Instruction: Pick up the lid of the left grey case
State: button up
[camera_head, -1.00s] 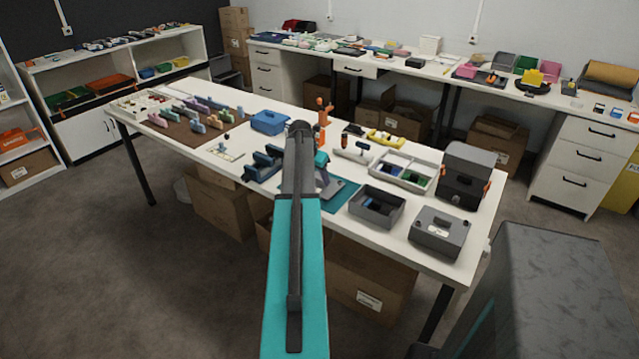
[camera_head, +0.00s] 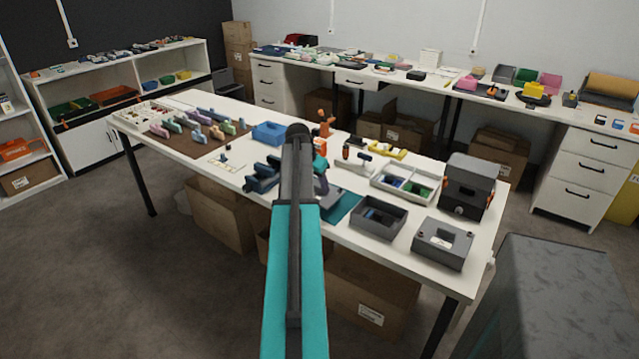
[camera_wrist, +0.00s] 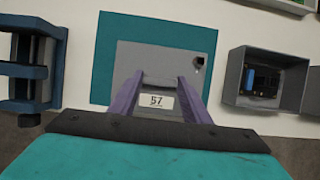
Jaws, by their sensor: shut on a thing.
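The left grey case (camera_head: 377,231) stands open on the table, with blue and dark contents inside; it also shows at the right of the wrist view (camera_wrist: 236,78). A flat grey lid (camera_wrist: 125,62) lies over a teal mat (camera_wrist: 190,28) in the wrist view. My gripper (camera_wrist: 160,92), with purple fingers, is shut on the lid near its label reading 57. Whether the lid rests on the mat or hangs just above it, I cannot tell. In the head view my arm hides most of the grip.
A second grey case (camera_head: 443,243) stands right of the open one, near the table's front edge. A dark toolbox (camera_head: 468,183) and a divided white tray (camera_head: 402,180) stand behind. A dark blue clamp-like thing (camera_wrist: 28,70) is left of the mat.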

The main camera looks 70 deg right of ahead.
jog(key=s+a+r+b, duration=0.1)
jog(key=a, duration=1.1)
jog(key=shift+a+b, duration=0.35)
jog(key=shift+b, duration=0.05)
jog(key=shift+r, duration=0.1)
jog(key=w+a+f+m, duration=0.1)
jog(key=w+a+f, duration=0.3)
jog(key=w+a, duration=0.95)
jog(key=w+a+f+m, duration=0.1)
jog(key=w+a+f, duration=0.2)
jog(key=w+a, duration=1.05)
jog(key=w+a+f, duration=0.2)
jog(key=a, duration=1)
jog(key=w+a+f+m+g, duration=0.1)
jog(key=w+a+f, duration=0.1)
jog(key=a, duration=0.9)
jog(key=w+a+f+m, duration=0.1)
jog(key=w+a+f, duration=0.1)
jog(key=a, duration=1)
jog(key=shift+w+a+y, duration=0.3)
jog(key=shift+w+y, duration=0.1)
jog(key=shift+w, duration=0.25)
jog(key=shift+s+f, duration=0.1)
